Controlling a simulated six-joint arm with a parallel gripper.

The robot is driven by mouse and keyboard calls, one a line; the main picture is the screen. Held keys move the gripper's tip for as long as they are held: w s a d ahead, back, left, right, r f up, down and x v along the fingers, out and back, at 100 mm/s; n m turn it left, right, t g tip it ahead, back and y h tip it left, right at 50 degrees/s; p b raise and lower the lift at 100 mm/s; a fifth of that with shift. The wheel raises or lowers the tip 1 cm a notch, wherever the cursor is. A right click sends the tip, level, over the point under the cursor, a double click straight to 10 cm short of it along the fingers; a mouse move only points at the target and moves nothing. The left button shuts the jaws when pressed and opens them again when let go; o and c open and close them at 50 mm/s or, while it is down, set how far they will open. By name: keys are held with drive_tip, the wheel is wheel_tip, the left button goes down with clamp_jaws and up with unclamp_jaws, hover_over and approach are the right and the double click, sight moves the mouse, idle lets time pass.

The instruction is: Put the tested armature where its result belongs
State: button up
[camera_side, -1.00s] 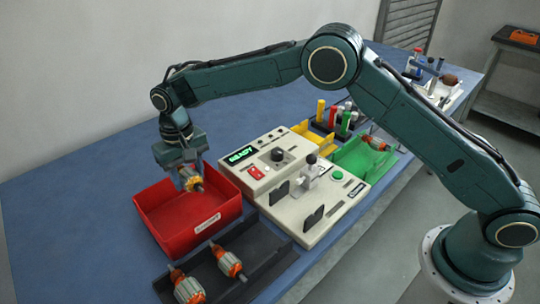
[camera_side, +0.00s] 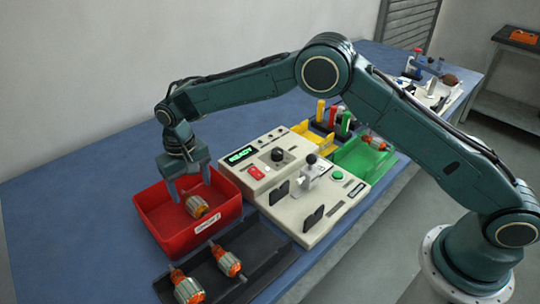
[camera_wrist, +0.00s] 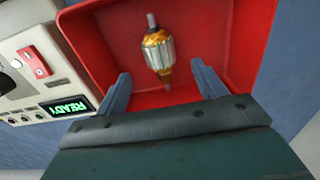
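One armature (camera_side: 197,206), with orange windings and a silvery core, lies in the red bin (camera_side: 160,236). The wrist view shows the same armature (camera_wrist: 157,50) on the floor of the red bin (camera_wrist: 234,50), with its shaft pointing toward my gripper. My gripper (camera_wrist: 161,82) is open and empty, its two fingers wide apart on either side, above the bin. In the side view my gripper (camera_side: 190,188) hangs over the back part of the bin, apart from the armature. The tester (camera_side: 305,195) reads READY and its cradle holds no armature.
A black tray (camera_side: 262,262) in front of the red bin holds two armatures. A green bin (camera_side: 350,160) with an armature and a yellow bin (camera_side: 312,143) stand behind the tester. Colored posts stand near the yellow bin.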

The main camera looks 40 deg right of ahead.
drive_tip(key=shift+r, duration=0.1)
wheel_tip(320, 180, up, 14)
idle(0.9)
idle(0.4)
